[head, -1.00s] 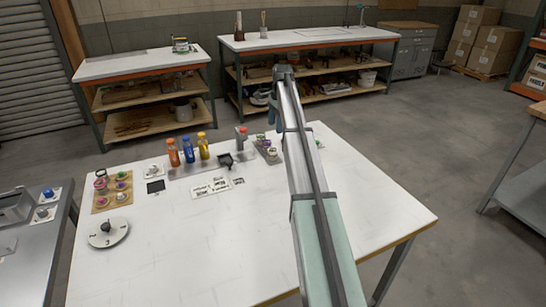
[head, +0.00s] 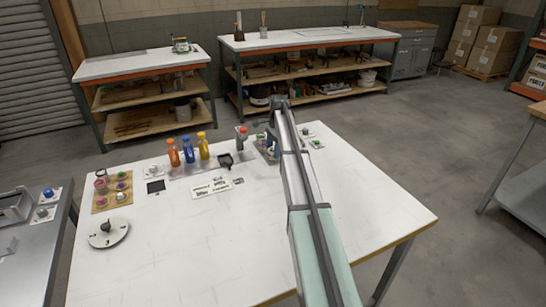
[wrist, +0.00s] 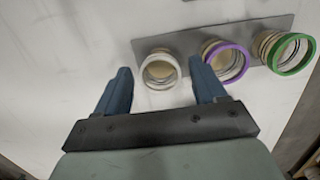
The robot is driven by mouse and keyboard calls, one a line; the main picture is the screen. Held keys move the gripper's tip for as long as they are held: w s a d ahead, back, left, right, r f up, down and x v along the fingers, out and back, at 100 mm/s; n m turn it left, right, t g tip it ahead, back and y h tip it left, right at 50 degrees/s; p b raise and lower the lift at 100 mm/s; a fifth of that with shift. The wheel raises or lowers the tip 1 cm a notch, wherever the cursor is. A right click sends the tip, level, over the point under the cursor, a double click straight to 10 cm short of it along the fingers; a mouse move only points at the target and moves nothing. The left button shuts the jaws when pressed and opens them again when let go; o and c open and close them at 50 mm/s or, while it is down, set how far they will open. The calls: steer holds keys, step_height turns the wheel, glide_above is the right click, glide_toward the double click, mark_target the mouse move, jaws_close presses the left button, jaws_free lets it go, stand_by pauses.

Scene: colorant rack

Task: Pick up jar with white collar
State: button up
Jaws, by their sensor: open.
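The jar with the white collar (wrist: 160,70) stands at the left end of a grey rack strip (wrist: 250,30) in the wrist view. A jar with a purple collar (wrist: 240,65) and one with a green collar (wrist: 290,67) stand to its right. My gripper (wrist: 158,68) is open and empty, its blue fingers to the left and right of the white-collared jar in the picture. The right finger shows between the white and purple collars. I cannot tell the height gap. In the head view my gripper (head: 271,132) is over the rack area, and my arm hides much of it.
On the white table (head: 210,250), orange (head: 173,153), blue (head: 188,150) and yellow (head: 203,146) bottles stand left of my arm. A red-topped item (head: 242,133) and a black dish (head: 225,160) are close to the gripper. The table's front is clear.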

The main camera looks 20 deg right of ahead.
steer(key=shift+a+f, duration=0.1)
steer(key=shift+f, duration=0.65)
steer(key=c, duration=1)
